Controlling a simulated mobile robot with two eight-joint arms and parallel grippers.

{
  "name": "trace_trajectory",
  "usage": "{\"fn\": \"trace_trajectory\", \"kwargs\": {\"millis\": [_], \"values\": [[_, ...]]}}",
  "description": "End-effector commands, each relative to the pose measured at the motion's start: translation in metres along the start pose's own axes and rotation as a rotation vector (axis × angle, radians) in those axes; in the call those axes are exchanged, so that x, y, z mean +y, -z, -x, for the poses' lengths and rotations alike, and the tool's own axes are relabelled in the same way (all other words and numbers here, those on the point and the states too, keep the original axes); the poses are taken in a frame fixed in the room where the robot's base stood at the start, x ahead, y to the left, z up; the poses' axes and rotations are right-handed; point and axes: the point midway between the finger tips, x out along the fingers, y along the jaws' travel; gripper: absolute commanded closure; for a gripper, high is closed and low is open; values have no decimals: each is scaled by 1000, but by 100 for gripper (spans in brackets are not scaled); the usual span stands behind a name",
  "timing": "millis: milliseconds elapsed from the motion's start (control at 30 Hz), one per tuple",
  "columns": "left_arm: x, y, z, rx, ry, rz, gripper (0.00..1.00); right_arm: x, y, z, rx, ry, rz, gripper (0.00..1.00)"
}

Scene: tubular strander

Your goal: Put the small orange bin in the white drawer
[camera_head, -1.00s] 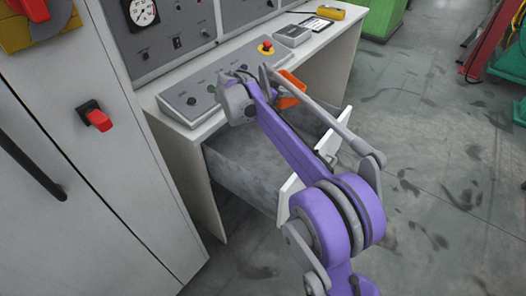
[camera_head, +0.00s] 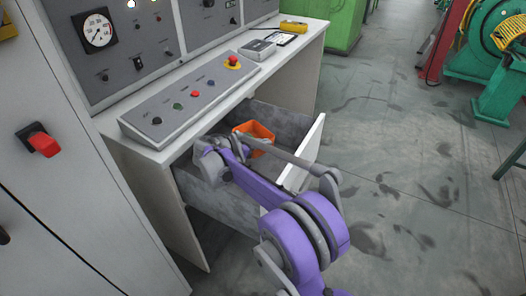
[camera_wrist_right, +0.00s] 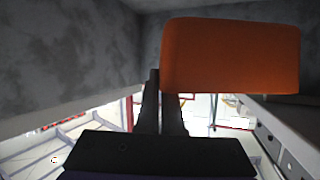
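The small orange bin (camera_head: 255,135) is in or just above the open white drawer, beside my right gripper (camera_head: 236,150). The drawer has a white front (camera_head: 303,155) and mottled grey walls (camera_head: 285,120). In the right wrist view, the bin (camera_wrist_right: 230,55) fills the upper right, with grey walls around it. There the right gripper's dark fingers (camera_wrist_right: 163,95) are close together at the bin's edge and look shut on it. My arm hides part of the drawer, and I cannot tell whether the bin touches its floor. My left gripper is out of view.
The drawer sits under a white desk (camera_head: 130,148) with a sloped button console (camera_head: 190,100). A grey box (camera_head: 258,49) and a yellow object (camera_head: 293,27) lie farther back. A grey cabinet (camera_head: 60,200) stands at left.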

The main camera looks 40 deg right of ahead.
Motion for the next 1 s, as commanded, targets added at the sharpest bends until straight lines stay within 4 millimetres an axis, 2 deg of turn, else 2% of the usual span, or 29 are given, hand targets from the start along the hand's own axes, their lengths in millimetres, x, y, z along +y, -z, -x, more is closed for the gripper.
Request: {"fn": "trace_trajectory", "kwargs": {"millis": [100, 200, 467, 933, 1000], "values": [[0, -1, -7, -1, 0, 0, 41, 1, -20, -8, 0, 0, 0, 100], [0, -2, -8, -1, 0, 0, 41, 2, -29, -12, 0, 0, 0, 100], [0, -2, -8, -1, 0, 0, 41, 2, -29, -12, 0, 0, 0, 100], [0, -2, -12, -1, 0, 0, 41, 3, -41, -16, 0, 0, 0, 100], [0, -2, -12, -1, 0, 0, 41, 3, -41, -16, 0, 1, 0, 88]]}}
